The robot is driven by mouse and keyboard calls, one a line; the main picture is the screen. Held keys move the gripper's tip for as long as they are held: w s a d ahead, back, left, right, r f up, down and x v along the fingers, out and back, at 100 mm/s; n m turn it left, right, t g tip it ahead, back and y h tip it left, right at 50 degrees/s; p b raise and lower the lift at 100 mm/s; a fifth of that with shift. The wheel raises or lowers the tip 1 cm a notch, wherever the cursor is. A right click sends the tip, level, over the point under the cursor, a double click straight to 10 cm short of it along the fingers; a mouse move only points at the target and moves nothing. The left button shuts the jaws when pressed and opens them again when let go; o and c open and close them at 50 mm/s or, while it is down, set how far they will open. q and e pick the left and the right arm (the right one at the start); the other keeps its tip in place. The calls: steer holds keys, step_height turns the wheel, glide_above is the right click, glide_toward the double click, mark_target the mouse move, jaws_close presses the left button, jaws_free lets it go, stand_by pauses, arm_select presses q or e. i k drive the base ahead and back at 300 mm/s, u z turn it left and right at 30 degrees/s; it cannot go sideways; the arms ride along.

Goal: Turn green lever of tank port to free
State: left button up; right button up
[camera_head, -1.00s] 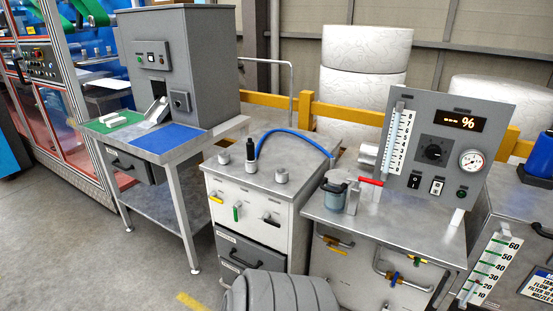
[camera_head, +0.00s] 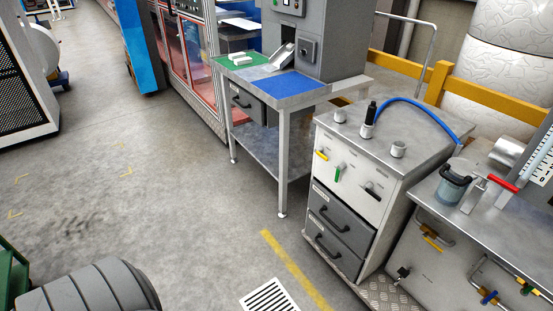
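A white cabinet (camera_head: 358,218) with a metal top stands right of centre. On its front panel, a green lever (camera_head: 338,173) hangs downward, between a yellow lever (camera_head: 321,155) on the left and a black lever (camera_head: 371,190) on the right. Small grey ports (camera_head: 398,149) stand on the top, and a black fitting with a blue hose (camera_head: 428,112) is near the middle one. Another green handle (camera_head: 525,287) shows at the lower right on the bench beside it. Labels are too small to read, so I cannot tell which is the tank port. Neither gripper is in view.
A bench (camera_head: 462,214) with a clear jar (camera_head: 455,185) and a red handle (camera_head: 503,184) stands close on the cabinet's right. A table with a blue mat (camera_head: 291,84) stands behind left. Open floor (camera_head: 150,190) lies left; a floor grate (camera_head: 268,297) is in front.

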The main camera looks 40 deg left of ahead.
mark_target(341, 167)
steer(key=u, duration=1)
steer(key=k, duration=0.4)
steer(key=u, duration=0.55)
steer(key=i, duration=0.95)
steer(key=z, duration=1.3)
steer(key=i, duration=0.65)
steer(key=z, duration=0.8)
